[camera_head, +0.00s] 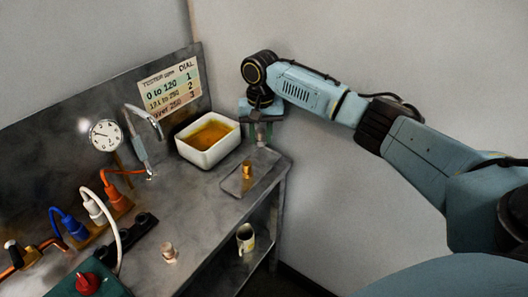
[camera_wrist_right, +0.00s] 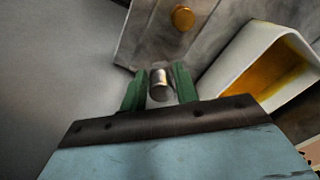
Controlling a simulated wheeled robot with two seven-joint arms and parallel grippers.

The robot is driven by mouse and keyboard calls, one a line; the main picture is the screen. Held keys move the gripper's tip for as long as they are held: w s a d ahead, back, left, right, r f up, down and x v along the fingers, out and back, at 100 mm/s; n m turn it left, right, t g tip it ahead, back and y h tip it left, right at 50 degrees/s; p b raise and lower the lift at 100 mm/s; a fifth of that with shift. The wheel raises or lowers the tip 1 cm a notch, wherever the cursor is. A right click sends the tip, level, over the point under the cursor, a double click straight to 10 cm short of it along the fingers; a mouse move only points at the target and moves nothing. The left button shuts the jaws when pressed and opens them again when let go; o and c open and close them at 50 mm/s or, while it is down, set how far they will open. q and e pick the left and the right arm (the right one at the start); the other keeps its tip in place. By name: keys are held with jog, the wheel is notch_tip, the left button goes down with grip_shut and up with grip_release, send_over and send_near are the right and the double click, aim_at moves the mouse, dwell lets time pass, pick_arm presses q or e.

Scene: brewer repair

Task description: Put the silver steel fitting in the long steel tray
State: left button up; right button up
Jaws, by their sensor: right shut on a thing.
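My right gripper (camera_head: 262,130) is shut on the silver steel fitting (camera_wrist_right: 160,84), a short cylinder held between its green fingertips (camera_wrist_right: 160,88) in the right wrist view. In the head view the gripper points down at the far end of the bench, beside the white basin and close to the far end of the long steel tray (camera_head: 235,185). The fitting appears to be above the tray there; I cannot tell whether it touches it. A brass fitting (camera_head: 247,169) stands in the tray and also shows in the wrist view (camera_wrist_right: 183,18). My left gripper is not in view.
A white basin (camera_head: 196,153) of amber liquid stands left of the tray. A gauge (camera_head: 106,135), coloured plugs and a dial chart (camera_head: 171,90) are at the bench's back. A small fitting (camera_head: 168,252) stands near the front. A mug (camera_head: 245,238) is on the lower shelf.

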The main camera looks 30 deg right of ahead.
aim_at(264, 160)
jog(key=shift+w+d+f, duration=0.25)
jog(key=shift+d+f, duration=0.35)
jog(key=shift+f, duration=0.15)
notch_tip(264, 160, down, 5)
jog(key=shift+f+b, duration=0.1)
jog(key=shift+b, duration=0.5)
jog(key=shift+d+f, duration=0.1)
jog(key=shift+f, duration=0.05)
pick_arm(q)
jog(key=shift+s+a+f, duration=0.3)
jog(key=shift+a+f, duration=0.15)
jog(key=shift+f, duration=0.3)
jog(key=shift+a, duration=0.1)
pick_arm(e)
jog(key=o, duration=0.7)
jog(key=shift+f, duration=0.15)
